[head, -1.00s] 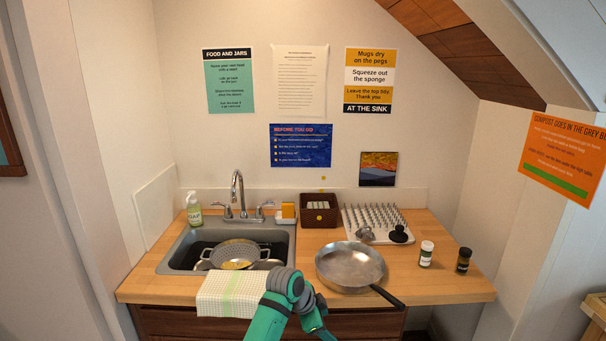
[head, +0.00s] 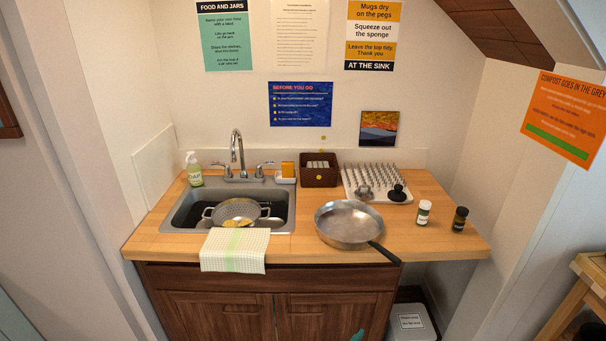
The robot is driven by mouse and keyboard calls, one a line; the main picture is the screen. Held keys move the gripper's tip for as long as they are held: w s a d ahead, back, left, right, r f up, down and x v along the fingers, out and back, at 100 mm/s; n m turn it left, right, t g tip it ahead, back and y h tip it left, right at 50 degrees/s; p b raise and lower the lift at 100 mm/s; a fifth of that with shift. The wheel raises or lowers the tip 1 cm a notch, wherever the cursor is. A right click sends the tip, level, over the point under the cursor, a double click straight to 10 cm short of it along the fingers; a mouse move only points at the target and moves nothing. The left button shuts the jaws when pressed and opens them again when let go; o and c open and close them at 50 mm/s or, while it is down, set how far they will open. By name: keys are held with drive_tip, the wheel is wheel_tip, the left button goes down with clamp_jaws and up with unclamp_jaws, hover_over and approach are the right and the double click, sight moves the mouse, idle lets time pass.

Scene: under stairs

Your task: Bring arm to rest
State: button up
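Only a small teal piece of my arm (head: 357,336) shows, at the bottom edge of the head view in front of the cabinet doors. My gripper itself is out of view, so its fingers and anything in them are hidden. No part of my arm is over the counter (head: 290,246) now.
A frying pan (head: 348,222) sits on the counter, its handle reaching the front edge. A checked cloth (head: 234,250) hangs over the edge below the sink (head: 185,215), which holds a colander (head: 238,210). Two small jars (head: 424,212) stand at right. A bin (head: 412,322) is underneath.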

drive_tip(key=s+a+f+n+t+y, duration=0.1)
drive_tip(key=s+a+n+t+y, duration=0.3)
drive_tip(key=s, duration=0.8)
drive_tip(key=s+a+f+n+g+y, duration=0.1)
drive_tip(key=s+a+f+n+y, duration=0.15)
drive_tip(key=s+a, duration=0.7)
drive_tip(key=s+a+r, duration=0.3)
drive_tip(key=s+r, duration=0.3)
drive_tip(key=s, duration=0.3)
drive_tip(key=s+a+r+t+y, duration=0.1)
drive_tip(key=s+a+r, duration=0.2)
drive_tip(key=s+r, duration=0.3)
drive_tip(key=s, duration=0.3)
drive_tip(key=shift+s+a+r+t, duration=0.15)
drive_tip(key=shift+s+a+t, duration=0.15)
drive_tip(key=shift+a, duration=0.1)
